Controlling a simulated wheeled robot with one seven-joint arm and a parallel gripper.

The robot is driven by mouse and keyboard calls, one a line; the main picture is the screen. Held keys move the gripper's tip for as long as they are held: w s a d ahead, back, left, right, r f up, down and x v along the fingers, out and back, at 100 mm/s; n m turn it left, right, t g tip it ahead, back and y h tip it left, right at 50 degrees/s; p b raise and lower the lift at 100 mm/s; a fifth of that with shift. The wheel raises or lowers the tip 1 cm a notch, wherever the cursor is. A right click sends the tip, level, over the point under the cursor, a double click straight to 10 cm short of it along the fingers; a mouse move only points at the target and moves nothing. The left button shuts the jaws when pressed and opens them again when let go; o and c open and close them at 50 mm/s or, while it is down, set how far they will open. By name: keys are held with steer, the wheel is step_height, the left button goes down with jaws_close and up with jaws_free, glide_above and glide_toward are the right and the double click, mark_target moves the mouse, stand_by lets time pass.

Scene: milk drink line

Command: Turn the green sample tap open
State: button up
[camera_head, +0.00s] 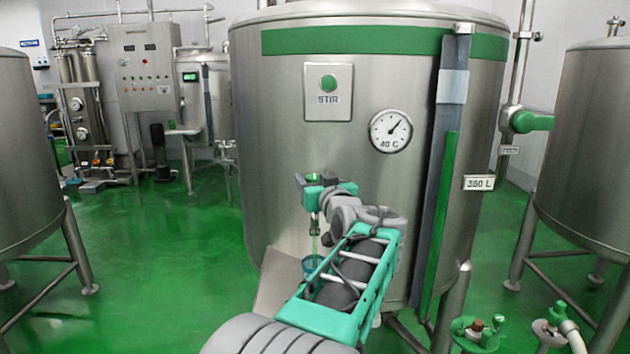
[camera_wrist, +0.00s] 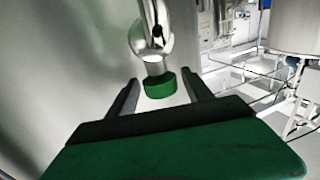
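The green sample tap is on the front of the big steel tank. In the wrist view its green knob (camera_wrist: 160,85) sits at the end of a metal fitting (camera_wrist: 148,38). My gripper (camera_wrist: 160,77) is open. One dark fingertip is on each side of the knob, with a visible gap on both sides. In the head view my gripper (camera_head: 317,185) is at the tap on the tank front and mostly hides it. A thin spout (camera_head: 314,224) hangs below, above a bluish clear vessel (camera_head: 311,266) partly hidden by my arm.
The tank (camera_head: 270,130) carries a STIR button (camera_head: 328,84), a dial (camera_head: 390,131) reading 40 C and a level strip (camera_head: 440,200). Other tanks stand left (camera_head: 25,160) and right (camera_head: 590,150). Green-topped fittings (camera_head: 475,332) are at lower right. Green floor (camera_head: 150,260) is clear at left.

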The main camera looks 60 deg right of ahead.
steer(key=v, duration=0.7)
steer(key=shift+s+a, duration=0.25)
steer(key=shift+a, duration=0.05)
